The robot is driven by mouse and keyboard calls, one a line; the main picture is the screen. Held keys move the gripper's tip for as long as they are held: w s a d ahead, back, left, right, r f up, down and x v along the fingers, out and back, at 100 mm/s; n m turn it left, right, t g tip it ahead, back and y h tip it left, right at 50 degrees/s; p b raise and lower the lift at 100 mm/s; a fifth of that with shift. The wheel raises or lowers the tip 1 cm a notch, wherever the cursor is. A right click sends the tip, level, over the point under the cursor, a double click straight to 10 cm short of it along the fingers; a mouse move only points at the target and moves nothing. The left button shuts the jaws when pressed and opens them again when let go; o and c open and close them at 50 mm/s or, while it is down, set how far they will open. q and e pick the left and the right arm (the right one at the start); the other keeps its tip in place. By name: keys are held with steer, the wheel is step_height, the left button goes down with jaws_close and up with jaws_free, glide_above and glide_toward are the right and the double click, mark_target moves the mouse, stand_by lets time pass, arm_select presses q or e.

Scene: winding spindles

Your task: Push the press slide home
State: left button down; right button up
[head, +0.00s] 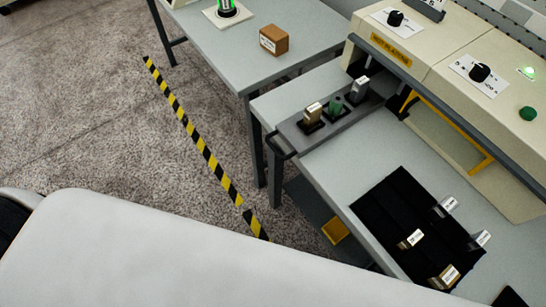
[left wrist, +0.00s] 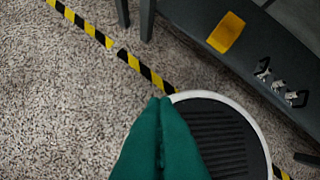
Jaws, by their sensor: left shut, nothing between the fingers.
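The press slide (head: 325,136) is a dark grey tray that sticks out of the cream press (head: 445,75) over the near table. Its black bar handle (head: 272,147) is at the outer left end, by the table edge. On the slide stand a tan-topped block (head: 312,113), a green piece (head: 335,107) and a grey block (head: 358,90). My left gripper (left wrist: 161,101) shows only in the left wrist view, with green fingers shut and empty over the floor, apart from the slide. The slide is not visible in that view. My right gripper is not in view.
A black mat (head: 382,205) with several labelled blocks lies on the near table (head: 345,165). A second table (head: 265,85) behind holds a brown box (head: 274,40). A low shelf (left wrist: 195,20) carries a yellow tray (left wrist: 227,33). Striped tape (head: 200,145) crosses open floor.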

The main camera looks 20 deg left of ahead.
arm_select(q)
steer(key=w+d+r+n+t+h, duration=0.1)
steer(key=w+d+r+n+t, duration=0.25)
steer(key=w+r, duration=0.4)
steer(key=n+t+y, duration=0.5)
steer(key=n+t, duration=0.3)
steer(key=n, duration=0.6)
glide_toward(269, 145)
steer(key=shift+g, duration=0.25)
steer(key=w+p, duration=0.2)
steer(key=w, duration=0.1)
steer(key=w+p, duration=0.1)
steer(key=shift+w+a+f, duration=0.15)
steer(key=shift+w+a, duration=0.1)
steer(key=shift+a, duration=0.05)
steer(key=shift+w+d+f, duration=0.1)
steer(key=shift+w+d, duration=0.2)
